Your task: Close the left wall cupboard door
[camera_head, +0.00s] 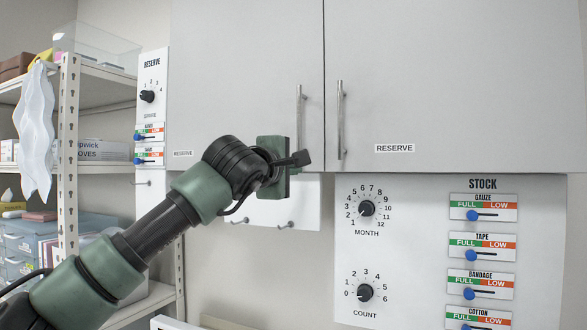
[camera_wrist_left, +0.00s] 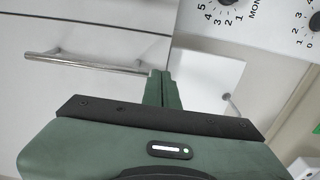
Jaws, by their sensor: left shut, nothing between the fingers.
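The left wall cupboard door (camera_head: 245,70) is a plain pale grey panel with a vertical metal bar handle (camera_head: 300,108) near its right edge. It looks level with the right door (camera_head: 450,70), with a thin dark seam between them; a slight gap cannot be judged. My left gripper (camera_head: 300,158) is shut and empty at the door's lower right corner, just below the handle. In the left wrist view the shut fingers (camera_wrist_left: 162,78) are close to the handle's lower end (camera_wrist_left: 90,64); I cannot tell whether they touch the door. My right gripper is out of view.
A panel with dials and sliders (camera_head: 410,250) is under the right door. Hooks (camera_head: 286,224) hang below the left door. An open shelf unit (camera_head: 68,160) with boxes and a hanging white cloth (camera_head: 34,125) stands at the left. The space before the right door is free.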

